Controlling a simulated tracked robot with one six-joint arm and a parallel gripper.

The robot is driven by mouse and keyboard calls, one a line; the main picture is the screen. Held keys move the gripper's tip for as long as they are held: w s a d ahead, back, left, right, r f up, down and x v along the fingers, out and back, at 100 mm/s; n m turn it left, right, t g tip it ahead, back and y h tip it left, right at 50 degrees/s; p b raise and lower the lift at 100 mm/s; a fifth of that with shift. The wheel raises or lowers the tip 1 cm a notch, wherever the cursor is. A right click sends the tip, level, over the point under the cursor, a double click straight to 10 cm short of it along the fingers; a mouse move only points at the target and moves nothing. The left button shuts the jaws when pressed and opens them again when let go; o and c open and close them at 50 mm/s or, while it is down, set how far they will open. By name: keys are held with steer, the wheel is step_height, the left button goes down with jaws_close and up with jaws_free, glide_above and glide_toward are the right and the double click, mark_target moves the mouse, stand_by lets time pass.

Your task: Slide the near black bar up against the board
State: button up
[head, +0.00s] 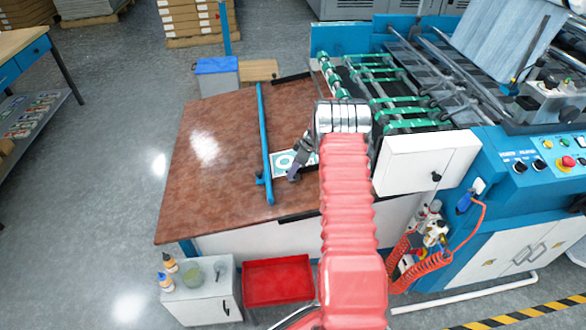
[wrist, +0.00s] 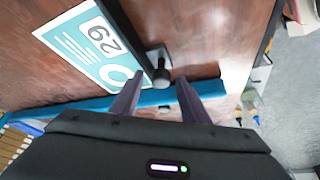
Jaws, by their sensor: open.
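The board (wrist: 78,42), a white and teal card marked 29, lies flat on the brown table. It also shows in the head view (head: 283,161), partly covered by my gripper. In the wrist view a black bar (wrist: 122,32) runs along the board's near side, close to its edge; I cannot tell if they touch. A dark knob (wrist: 162,68) stands beside that bar. My gripper (wrist: 160,83) is open, its fingers pointing down on either side of the knob. It also shows in the head view (head: 297,172). Contact with the knob is unclear.
A blue rail (head: 264,135) crosses the table (head: 215,170) left of the board. A dark strip (head: 299,215) lies at the table's near edge, another (head: 291,77) at the far edge. The machine with green rollers (head: 390,100) stands right. The table's left part is clear.

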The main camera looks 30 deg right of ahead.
jaws_close()
stand_by(0.5)
